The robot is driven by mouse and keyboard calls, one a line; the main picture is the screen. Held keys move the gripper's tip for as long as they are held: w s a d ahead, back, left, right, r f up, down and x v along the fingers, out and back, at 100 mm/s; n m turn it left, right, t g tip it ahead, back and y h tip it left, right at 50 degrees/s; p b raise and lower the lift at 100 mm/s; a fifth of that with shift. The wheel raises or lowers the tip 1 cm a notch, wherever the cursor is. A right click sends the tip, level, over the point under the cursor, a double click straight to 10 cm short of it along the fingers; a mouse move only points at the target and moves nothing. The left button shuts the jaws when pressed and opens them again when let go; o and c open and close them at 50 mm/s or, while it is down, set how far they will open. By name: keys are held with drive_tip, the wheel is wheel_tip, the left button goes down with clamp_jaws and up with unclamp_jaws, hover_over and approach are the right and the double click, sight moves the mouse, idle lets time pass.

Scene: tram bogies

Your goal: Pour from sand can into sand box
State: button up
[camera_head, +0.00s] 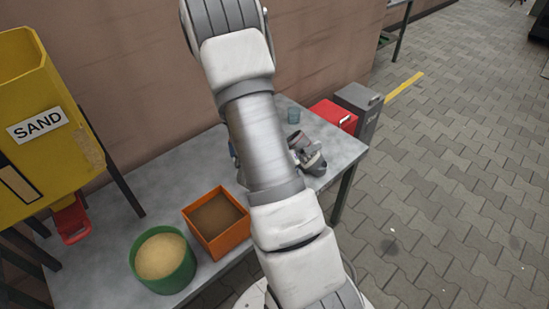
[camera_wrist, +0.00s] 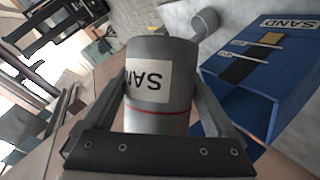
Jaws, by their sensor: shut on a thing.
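In the wrist view my gripper (camera_wrist: 162,85) is shut on a grey sand can (camera_wrist: 160,122), with one finger on each side. The can has a red band and a white label whose letters appear upside down in this view. A blue box (camera_wrist: 262,65) marked SAND, with an open compartment, is to the right of the can, apart from it. In the head view a yellow box (camera_head: 42,90) marked SAND stands at the left edge, with a red chute under it. My arm hides most of the gripper area there. The can's contents are not visible.
Red (camera_head: 333,116) and grey (camera_head: 358,105) boxes stand beyond. Paving at right is open.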

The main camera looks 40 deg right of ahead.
drive_tip(key=shift+f+n+g+h+p, duration=0.35)
drive_tip(key=shift+n+g+h+p, duration=0.3)
drive_tip(key=shift+n, duration=0.25)
idle(3.3)
drive_tip(key=shift+f+n+g, duration=0.2)
drive_tip(key=shift+n+g, duration=0.15)
drive_tip(key=shift+n, duration=0.25)
idle(1.9)
drive_tip(key=shift+w+a+r+n+h+p, duration=0.25)
drive_tip(key=shift+w+p, duration=0.2)
drive_tip(key=shift+p, duration=0.25)
idle(0.6)
